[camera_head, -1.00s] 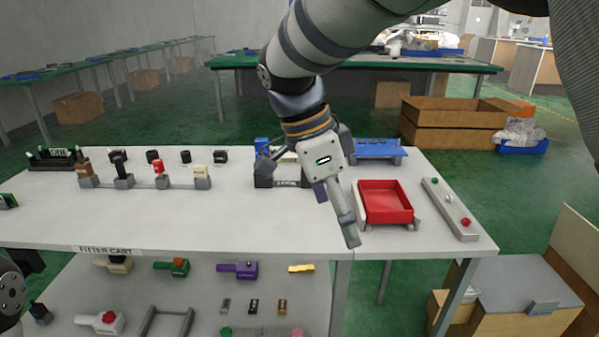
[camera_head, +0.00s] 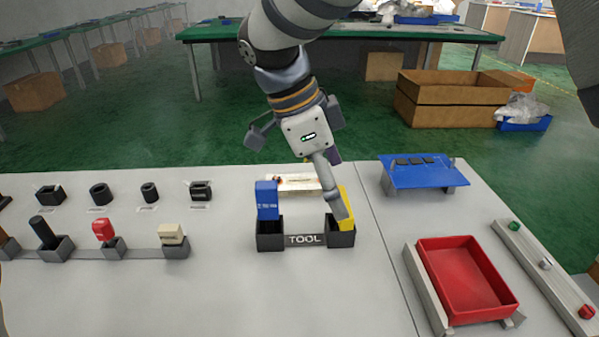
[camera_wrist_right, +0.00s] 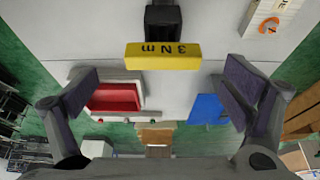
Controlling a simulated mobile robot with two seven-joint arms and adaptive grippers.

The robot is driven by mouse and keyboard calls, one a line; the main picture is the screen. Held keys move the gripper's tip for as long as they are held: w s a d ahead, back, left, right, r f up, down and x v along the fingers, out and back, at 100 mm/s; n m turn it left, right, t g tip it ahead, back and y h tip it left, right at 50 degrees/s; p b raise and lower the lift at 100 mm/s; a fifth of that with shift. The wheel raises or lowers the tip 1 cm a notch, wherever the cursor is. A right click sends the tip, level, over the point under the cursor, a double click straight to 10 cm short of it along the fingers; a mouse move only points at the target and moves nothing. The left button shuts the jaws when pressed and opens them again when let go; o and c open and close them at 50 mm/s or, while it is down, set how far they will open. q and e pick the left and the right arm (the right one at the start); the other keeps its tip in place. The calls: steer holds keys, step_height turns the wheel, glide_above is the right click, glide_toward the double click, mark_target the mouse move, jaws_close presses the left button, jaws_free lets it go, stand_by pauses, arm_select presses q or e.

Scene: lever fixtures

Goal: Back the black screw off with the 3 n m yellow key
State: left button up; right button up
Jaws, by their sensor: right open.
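The yellow key (camera_head: 345,210) stands upright in the right pocket of the black tool holder (camera_head: 305,240). In the right wrist view its yellow block (camera_wrist_right: 163,56) reads "3 N m" and lies ahead, between the two finger lines. My right gripper (camera_wrist_right: 160,90) is open, its fingers apart on either side with nothing between the pads. In the head view my right gripper (camera_head: 295,155) hangs over the holder, one finger partly covering the key. A blue key (camera_head: 267,200) stands in the left pocket. A black knob-like piece (camera_head: 43,232) stands in a grey block at left; I cannot tell whether it is the screw.
A red tray (camera_head: 465,275) lies to the right, beside a rail with coloured buttons (camera_head: 545,263). A blue stand (camera_head: 423,174) is at the back right. Red (camera_head: 104,230) and beige (camera_head: 171,234) pieces stand left. The table front is clear.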

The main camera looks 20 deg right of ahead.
steer(key=x, duration=0.5)
steer(key=shift+d+f, duration=0.15)
steer(key=shift+f, duration=0.1)
steer(key=shift+w, duration=0.1)
steer(key=c, duration=1.3)
arm_select(q)
steer(key=shift+w, duration=0.15)
